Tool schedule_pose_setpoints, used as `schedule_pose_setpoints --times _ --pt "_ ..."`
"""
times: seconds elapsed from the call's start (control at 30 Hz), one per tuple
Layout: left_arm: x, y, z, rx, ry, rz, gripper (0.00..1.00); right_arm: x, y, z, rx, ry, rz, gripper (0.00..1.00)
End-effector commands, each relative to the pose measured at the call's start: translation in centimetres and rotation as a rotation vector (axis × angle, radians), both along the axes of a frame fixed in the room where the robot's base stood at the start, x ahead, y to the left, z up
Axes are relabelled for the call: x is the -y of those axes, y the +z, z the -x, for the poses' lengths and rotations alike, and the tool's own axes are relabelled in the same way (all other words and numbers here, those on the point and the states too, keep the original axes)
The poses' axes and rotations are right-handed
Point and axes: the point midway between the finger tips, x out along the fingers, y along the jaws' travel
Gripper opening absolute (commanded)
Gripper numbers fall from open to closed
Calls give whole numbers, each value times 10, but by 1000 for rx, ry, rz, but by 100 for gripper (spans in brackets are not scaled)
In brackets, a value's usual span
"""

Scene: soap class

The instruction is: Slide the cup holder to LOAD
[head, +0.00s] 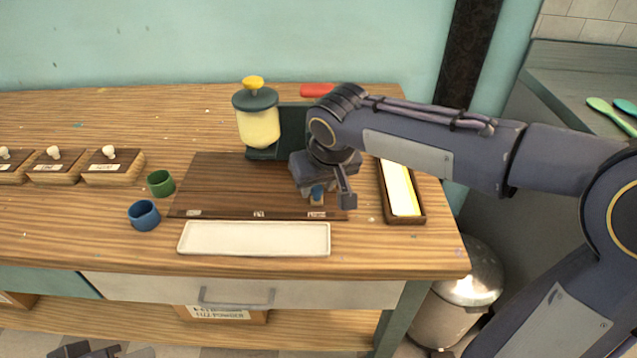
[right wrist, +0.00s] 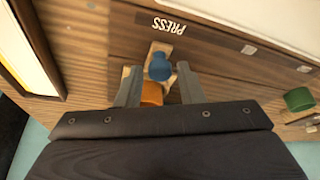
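The cup holder (head: 317,201) is a small light-wood piece at the right end of the dark board (head: 225,180), by the right-hand label. In the right wrist view it shows as a light strip with a blue knob-like part (right wrist: 160,67), close to the PRESS label (right wrist: 172,25). My right gripper (right wrist: 158,88) is over it, its fingers apart on either side of an orange piece (right wrist: 152,93). A gap shows beside the right finger. In the head view my right arm hides much of this spot. My left gripper (head: 90,350) shows only partly at the bottom left edge.
A yellow dispenser (head: 258,125) stands behind the board. A white tray (head: 255,238) lies in front, a dark-framed tray (head: 417,210) to the right. Green (head: 160,183) and blue (head: 144,215) cups stand left of the board. The board's middle and left are clear.

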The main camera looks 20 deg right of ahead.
Motion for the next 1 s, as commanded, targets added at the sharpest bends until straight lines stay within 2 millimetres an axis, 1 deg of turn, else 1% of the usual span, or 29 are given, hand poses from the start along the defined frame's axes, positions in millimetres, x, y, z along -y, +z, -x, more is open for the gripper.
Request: schedule_pose_setpoints --times 0.03,0.23,0.27,0.47,0.63,0.77,0.87,1.0 --pt "0 0 0 0 0 0 36 0 0 0 0 0 0 28" --pt "0 0 0 0 0 0 36 0 0 0 0 0 0 1" --pt "0 0 0 0 0 0 36 0 0 0 0 0 0 0" --pt "0 0 0 0 0 0 36 0 0 0 0 0 0 0" --pt "0 2 0 0 0 0 36 -9 0 -2 -1 3 1 0" --pt "0 5 0 0 0 0 36 -26 1 -7 -1 4 1 0" --pt "0 9 0 0 0 0 36 -45 1 -12 -2 6 1 0" --pt "0 16 0 0 0 0 36 -81 2 -22 -2 7 1 0"
